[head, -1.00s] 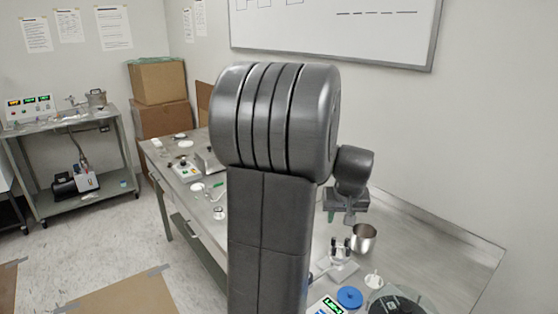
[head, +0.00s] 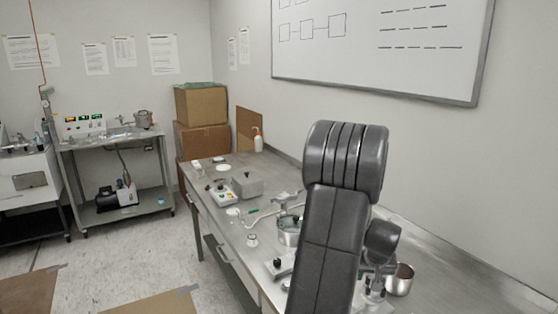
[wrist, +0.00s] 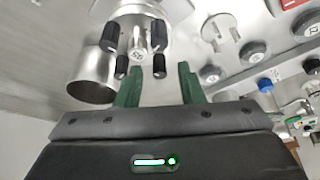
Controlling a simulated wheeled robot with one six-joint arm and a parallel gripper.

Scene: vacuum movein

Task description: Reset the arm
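My gripper (wrist: 158,78) shows in the wrist view with its two green fingers spread apart and nothing held between them. Past the fingertips is a metal fixture with several black knobs (wrist: 110,38); I cannot tell how far it is from the fingers. My dark grey arm (head: 335,220) rises over the bench in the head view, bent at the top, and hides part of the bench. The gripper's fingers cannot be made out in the head view.
A steel cup (head: 400,280) stands on the metal bench (head: 460,285) right of the arm, and also shows in the wrist view (wrist: 88,78). A grey box (head: 247,185) and a small control box (head: 222,196) sit farther back. A whiteboard (head: 400,45) hangs behind.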

